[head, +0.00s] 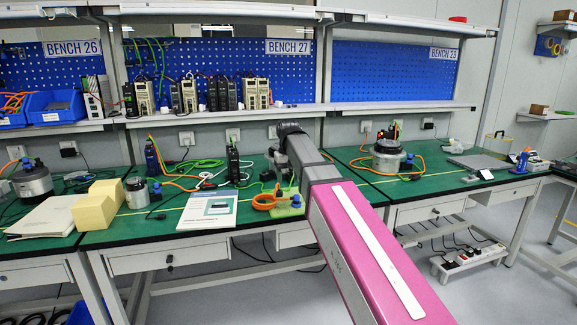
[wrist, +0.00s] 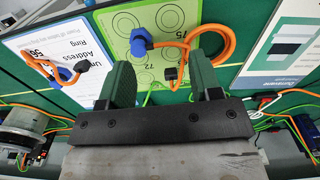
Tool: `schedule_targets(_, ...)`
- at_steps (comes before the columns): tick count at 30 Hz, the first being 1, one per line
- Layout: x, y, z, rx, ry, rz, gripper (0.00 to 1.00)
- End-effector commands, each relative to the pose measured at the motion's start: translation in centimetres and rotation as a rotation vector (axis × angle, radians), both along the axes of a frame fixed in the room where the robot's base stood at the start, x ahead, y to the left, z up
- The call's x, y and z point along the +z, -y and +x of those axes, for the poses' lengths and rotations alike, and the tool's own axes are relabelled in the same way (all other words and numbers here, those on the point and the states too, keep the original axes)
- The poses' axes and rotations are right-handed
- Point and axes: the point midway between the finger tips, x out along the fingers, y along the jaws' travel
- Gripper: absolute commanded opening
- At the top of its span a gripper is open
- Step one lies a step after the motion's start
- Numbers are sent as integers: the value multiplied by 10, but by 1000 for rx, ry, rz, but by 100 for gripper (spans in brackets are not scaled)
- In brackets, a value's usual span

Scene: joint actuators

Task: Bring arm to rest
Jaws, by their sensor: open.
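My arm (head: 355,240), pink and grey, stretches from the lower right over the green bench. Its dark end hangs above the bench middle, and my gripper shows only partly there. In the wrist view my gripper (wrist: 163,75) is open, with two green fingers well apart. Nothing is held between them. Beyond the fingers lies a green sheet with printed circles (wrist: 125,22). A blue connector (wrist: 140,40) with an orange cable (wrist: 228,45) lies on it, apart from the fingers.
A booklet (head: 208,209) and yellow blocks (head: 97,205) lie left of my arm. A round actuator (head: 388,155) stands to the right. A shelf (head: 230,114) with several drive modules runs behind. A white card (wrist: 60,50) with another orange cable lies left in the wrist view.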

Motion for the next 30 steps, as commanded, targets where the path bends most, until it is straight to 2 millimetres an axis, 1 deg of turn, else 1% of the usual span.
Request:
schedule_targets(1, 0, 0, 0, 0, 0, 0, 58)
schedule_targets(10, -30, 15, -6, -20, -1, 0, 58)
schedule_targets(14, -49, 24, -10, -31, -2, -1, 58)
schedule_targets(17, -66, 33, -14, -43, -2, -1, 58)
schedule_targets(20, -85, 44, -20, -56, -1, 0, 58)
schedule_targets(23, -109, 57, -28, -73, -2, -1, 58)
schedule_targets(29, -170, 91, -55, -118, -3, -1, 58)
schedule_targets(30, -183, 98, -61, -128, -2, -1, 58)
